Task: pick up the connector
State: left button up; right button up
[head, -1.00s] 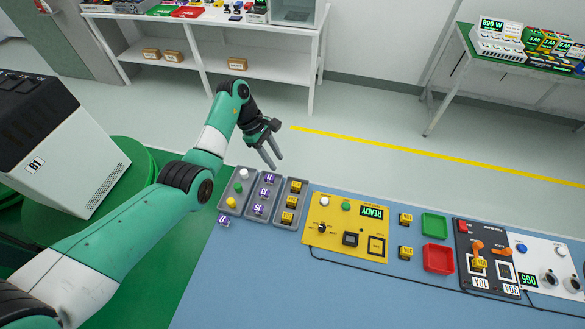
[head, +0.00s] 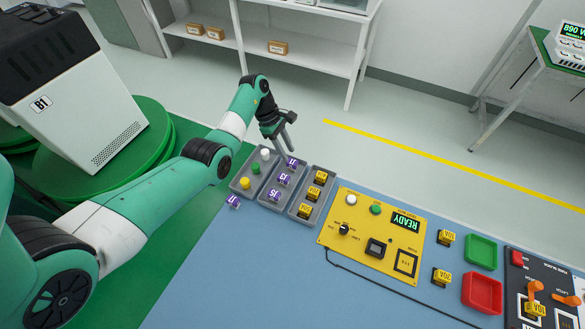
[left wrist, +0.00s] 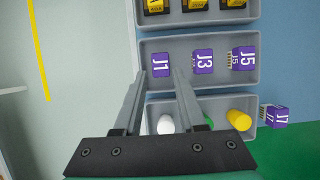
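Purple connectors stand in the middle grey tray (head: 266,204): J1 (head: 292,163), J3 (head: 283,180) and J5 (head: 273,195). A purple connector J7 (head: 233,201) lies outside the trays, on the mat's left edge. My left gripper (head: 289,152) is over the far end of the middle tray, by J1. In the left wrist view its two fingers are apart, with J1 (left wrist: 161,65) in line with the gap at their tips and nothing visibly gripped. J3 (left wrist: 204,62), J5 (left wrist: 243,60) and J7 (left wrist: 275,114) lie to the right. My right gripper is not in view.
White, green and yellow caps (head: 245,183) sit in the left tray, partly hidden by my fingers in the wrist view. Yellow fuses (head: 315,193) fill the right tray. A yellow panel (head: 345,238), green bin (head: 481,251) and red bin (head: 482,292) stand further right.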

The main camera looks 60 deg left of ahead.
aim_at(292, 162)
pick_arm(q)
jog(key=shift+w+d+f, duration=0.1)
jog(key=shift+d+f, duration=0.05)
jog(key=shift+f, duration=0.35)
jog(key=b+x, duration=0.3)
jog(key=x, duration=0.2)
jog(key=shift+f, duration=0.15)
grip_shut()
